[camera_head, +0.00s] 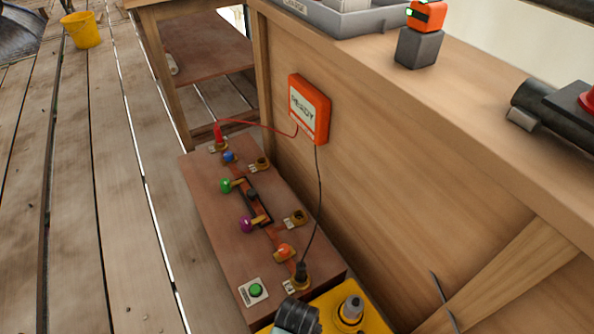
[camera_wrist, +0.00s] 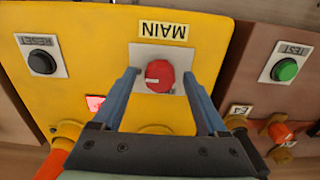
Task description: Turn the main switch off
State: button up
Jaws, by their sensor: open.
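The main switch (camera_wrist: 159,76) is a red round knob with a pale mark, on a grey plate below a label reading MAIN, on a yellow panel (camera_wrist: 100,20). My gripper (camera_wrist: 169,78) is open in the wrist view, one blue-grey finger on each side of the knob. Whether the fingers touch the knob cannot be told. In the head view the yellow box (camera_head: 372,316) shows only at the bottom edge, with a dark part of my arm in front of it; the red knob does not show there.
A brown box (camera_head: 205,185) with coloured knobs and a green button (camera_head: 256,290) stands beside the yellow box. An orange READY meter (camera_head: 309,108) hangs on the wooden bench side, with red and black leads.

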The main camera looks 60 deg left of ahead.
grip_shut()
dwell(0.3)
jog(key=shift+r+n+p, duration=0.1)
jog(key=shift+n+p, duration=0.2)
jog(key=shift+p, duration=0.1)
jog(key=n+p, duration=0.2)
jog(key=p, duration=0.1)
jog(key=shift+r+n, duration=0.2)
jog(key=shift+n, duration=0.1)
jog(key=n+p, duration=0.4)
jog(key=n, duration=0.1)
jog(key=shift+f+p, duration=0.1)
jog(key=shift+p, duration=0.2)
jog(key=n+p, duration=0.2)
jog(key=n, duration=0.2)
jog(key=shift+f+n, duration=0.1)
jog(key=shift+n, duration=0.3)
jog(key=shift+f+n+p, duration=0.1)
jog(key=shift+n+p, duration=0.85)
jog(key=shift+n, duration=1.55)
